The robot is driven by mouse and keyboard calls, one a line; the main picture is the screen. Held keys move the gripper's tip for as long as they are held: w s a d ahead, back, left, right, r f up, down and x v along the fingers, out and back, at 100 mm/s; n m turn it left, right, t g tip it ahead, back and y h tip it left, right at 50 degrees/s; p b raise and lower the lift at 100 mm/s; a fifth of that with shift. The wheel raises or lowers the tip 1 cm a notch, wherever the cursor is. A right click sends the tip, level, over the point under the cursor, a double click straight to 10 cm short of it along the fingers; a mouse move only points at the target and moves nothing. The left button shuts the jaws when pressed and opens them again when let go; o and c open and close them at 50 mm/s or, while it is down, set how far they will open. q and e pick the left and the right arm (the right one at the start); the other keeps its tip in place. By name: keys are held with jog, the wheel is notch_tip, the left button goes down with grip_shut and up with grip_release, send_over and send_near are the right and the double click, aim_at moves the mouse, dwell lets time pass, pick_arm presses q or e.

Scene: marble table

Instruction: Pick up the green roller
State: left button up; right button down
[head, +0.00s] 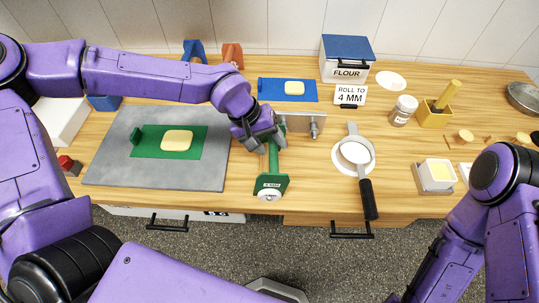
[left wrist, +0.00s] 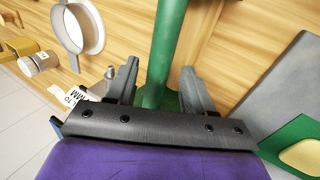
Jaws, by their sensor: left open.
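The green roller (head: 274,160) lies lengthwise toward the table's front edge, between the grey board and the white sieve. A green plate with a small label (head: 270,184) and a white round end are at its near end. My left gripper (head: 268,143) is over its far part. In the left wrist view the green rod (left wrist: 165,45) runs between the two open fingers of my left gripper (left wrist: 160,82); I cannot tell whether either finger touches it. My right arm shows at the right, but its gripper is out of view.
A grey board (head: 105,168) with a green mat and yellow dough (head: 177,140) lies left. A metal block (head: 312,124) stands just right of the roller's far end. A sieve (head: 356,155), jar (head: 403,110), flour box (head: 346,60) and "ROLL TO 4 MM" sign (head: 350,95) are farther right.

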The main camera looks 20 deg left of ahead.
pick_arm(q)
jog(key=shift+w+d+f, duration=0.1)
jog(key=shift+d+f, duration=0.2)
jog(key=shift+f, duration=0.3)
jog(key=shift+d+f, duration=0.15)
jog(key=shift+d, duration=0.05)
grip_shut()
jog(key=shift+w+r, duration=0.1)
jog(key=shift+r, duration=0.35)
notch_tip(320, 180, up, 3)
jog(key=shift+a+f, duration=0.1)
jog(key=shift+f, duration=0.05)
jog(key=s+a+r+b, duration=0.2)
jog(key=s+a+r, duration=0.4)
jog(key=s+r, duration=0.3)
jog(key=s, duration=0.3)
jog(key=shift+s+r+b, duration=0.25)
jog(key=shift+s+b, duration=0.1)
jog(key=shift+s, duration=0.05)
